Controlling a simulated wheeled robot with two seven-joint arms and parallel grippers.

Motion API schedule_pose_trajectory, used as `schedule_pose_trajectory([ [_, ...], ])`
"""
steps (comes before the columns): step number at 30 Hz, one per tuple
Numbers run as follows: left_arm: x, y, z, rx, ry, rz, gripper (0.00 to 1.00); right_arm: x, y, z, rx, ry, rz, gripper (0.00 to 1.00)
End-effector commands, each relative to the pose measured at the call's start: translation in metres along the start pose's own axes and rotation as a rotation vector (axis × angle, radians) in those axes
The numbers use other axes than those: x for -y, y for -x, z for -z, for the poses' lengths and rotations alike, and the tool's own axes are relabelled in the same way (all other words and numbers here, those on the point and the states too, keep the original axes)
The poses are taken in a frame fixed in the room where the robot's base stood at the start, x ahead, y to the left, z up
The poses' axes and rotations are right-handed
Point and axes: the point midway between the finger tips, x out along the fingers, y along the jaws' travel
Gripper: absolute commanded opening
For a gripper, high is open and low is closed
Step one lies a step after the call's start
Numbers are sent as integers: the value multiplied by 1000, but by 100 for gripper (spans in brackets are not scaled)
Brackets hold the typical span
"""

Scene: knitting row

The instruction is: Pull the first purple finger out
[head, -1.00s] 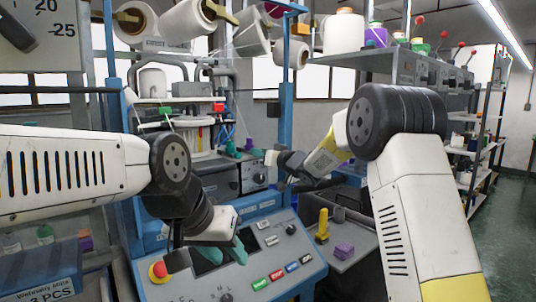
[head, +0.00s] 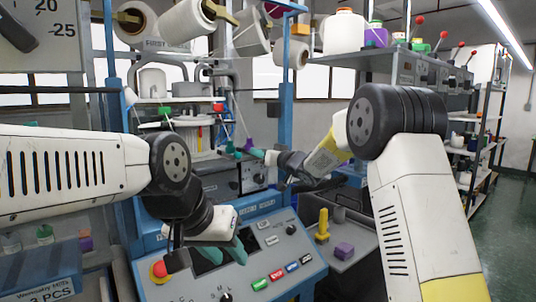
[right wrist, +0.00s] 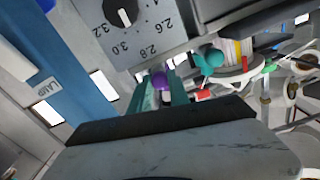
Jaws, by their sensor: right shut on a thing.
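The purple finger (head: 248,143) stands at the knitting machine's middle, small in the head view. In the right wrist view its rounded purple top (right wrist: 159,80) shows between the teal jaws. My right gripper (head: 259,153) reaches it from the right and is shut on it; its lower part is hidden. A teal piece (right wrist: 208,60) sits on the machine beside it and also shows in the head view (head: 231,147). My left gripper (head: 224,251) hangs low over the control panel, its teal fingers apart, with nothing seen between them.
The blue-framed control panel (head: 272,262) with buttons and a red stop knob (head: 159,268) lies under my left gripper. A grey side tray (head: 358,240) holds a purple block (head: 343,251) and a yellow piece (head: 322,225). A blue upright (head: 285,90) stands close to my right gripper.

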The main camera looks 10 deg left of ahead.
Motion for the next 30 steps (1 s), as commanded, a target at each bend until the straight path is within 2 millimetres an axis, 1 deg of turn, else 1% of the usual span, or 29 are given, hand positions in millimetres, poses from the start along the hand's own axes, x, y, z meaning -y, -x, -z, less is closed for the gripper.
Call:
schedule_pose_trajectory([
  [8,0,0,0,0,0,0,36,-1,2,0,0,-1,-2,0],
  [12,0,0,0,0,0,0,36,-2,22,1,-1,-2,-4,0],
  [15,0,0,0,0,0,0,36,-1,32,0,0,0,-2,0],
  [23,0,0,0,0,0,0,36,-1,33,-1,1,1,-1,0],
  [24,0,0,0,0,0,0,36,-1,33,-1,2,1,-1,26],
  [27,0,0,0,0,0,0,36,-1,33,-1,1,0,-1,44],
  [30,0,0,0,0,0,0,36,-1,33,0,1,0,-1,44],
])
